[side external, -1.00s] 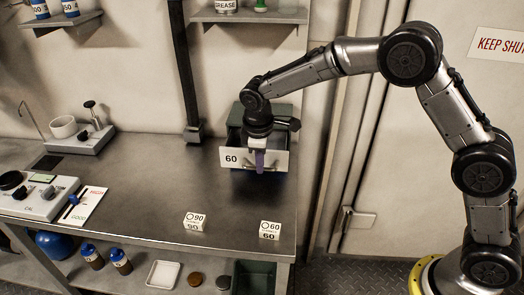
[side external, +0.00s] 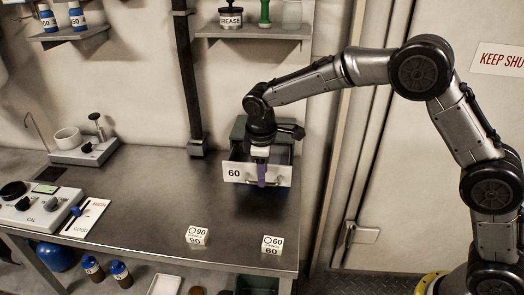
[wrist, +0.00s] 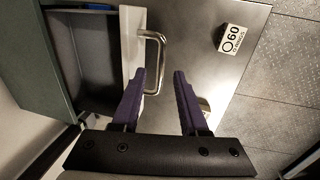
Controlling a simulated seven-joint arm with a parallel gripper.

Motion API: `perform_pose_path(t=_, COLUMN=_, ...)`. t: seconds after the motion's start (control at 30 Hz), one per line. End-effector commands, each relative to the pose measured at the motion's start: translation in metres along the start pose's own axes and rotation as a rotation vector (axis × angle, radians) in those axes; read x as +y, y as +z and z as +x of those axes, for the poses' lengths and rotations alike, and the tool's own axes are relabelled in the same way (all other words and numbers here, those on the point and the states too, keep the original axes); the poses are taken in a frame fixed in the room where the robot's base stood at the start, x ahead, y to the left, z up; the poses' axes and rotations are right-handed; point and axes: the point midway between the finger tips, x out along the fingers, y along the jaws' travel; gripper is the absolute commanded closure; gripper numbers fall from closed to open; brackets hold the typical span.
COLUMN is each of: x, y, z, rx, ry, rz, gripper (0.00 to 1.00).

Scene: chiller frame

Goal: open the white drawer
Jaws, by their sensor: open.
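The white drawer (side external: 236,173) is marked 60 and stands pulled out from its green-grey housing (side external: 239,127), with its inside showing. In the wrist view the white front (wrist: 130,40) shows as a strip beside the dark drawer inside (wrist: 85,60). A metal bar handle (wrist: 160,50) sticks out from the front. My gripper (wrist: 160,74) is open, with purple fingers on either side of the handle's near end in the picture. In the side view my gripper (side external: 262,184) points down in front of the drawer front. I cannot tell whether the fingers touch the handle.
White blocks marked 90 (side external: 196,236) and 60 (side external: 272,244) stand on the metal bench (side external: 140,195) near its front edge. Instruments (side external: 38,208) sit at the left. A dark post (side external: 187,70) rises behind. The bench between the drawer and the blocks is clear.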

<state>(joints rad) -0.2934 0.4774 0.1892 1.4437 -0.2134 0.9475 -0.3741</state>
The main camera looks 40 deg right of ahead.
Motion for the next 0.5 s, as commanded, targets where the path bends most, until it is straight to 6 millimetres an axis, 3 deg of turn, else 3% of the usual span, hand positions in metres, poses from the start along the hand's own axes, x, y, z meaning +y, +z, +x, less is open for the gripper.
perform_pose_path(t=0.3, x=0.000, y=-0.001, z=-0.070, rx=0.006, ry=0.003, rz=-0.001, gripper=0.56)
perform_pose_path(t=0.5, x=0.000, y=-0.001, z=-0.102, rx=0.003, ry=0.002, rz=0.000, gripper=0.56)
